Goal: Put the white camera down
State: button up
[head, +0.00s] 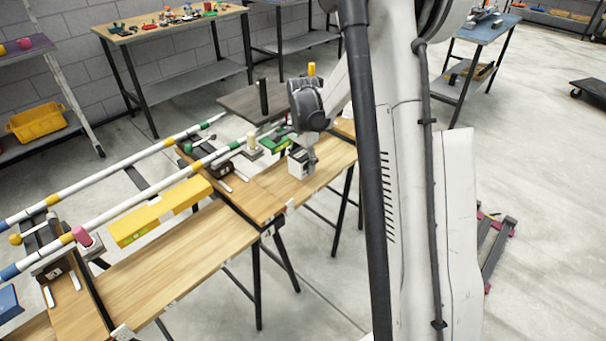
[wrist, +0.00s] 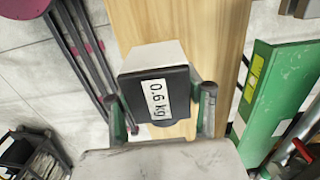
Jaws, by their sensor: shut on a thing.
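In the head view the white camera (head: 298,163) is under my gripper (head: 309,156), at the right part of the wooden bench (head: 330,160). I cannot tell whether its underside touches the wood. Part of it is hidden by the gripper.
A green case (wrist: 285,85) lies right of the wooden top in the wrist view. A yellow level (head: 160,212) and striped rails (head: 110,165) lie along the bench. Bare wood (head: 180,250) shows at the near left. Tables with tools stand behind.

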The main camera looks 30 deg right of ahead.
jog(key=shift+f+b, duration=0.6)
jog(key=shift+f, duration=1.35)
jog(key=shift+f, duration=0.15)
jog(key=o, duration=1)
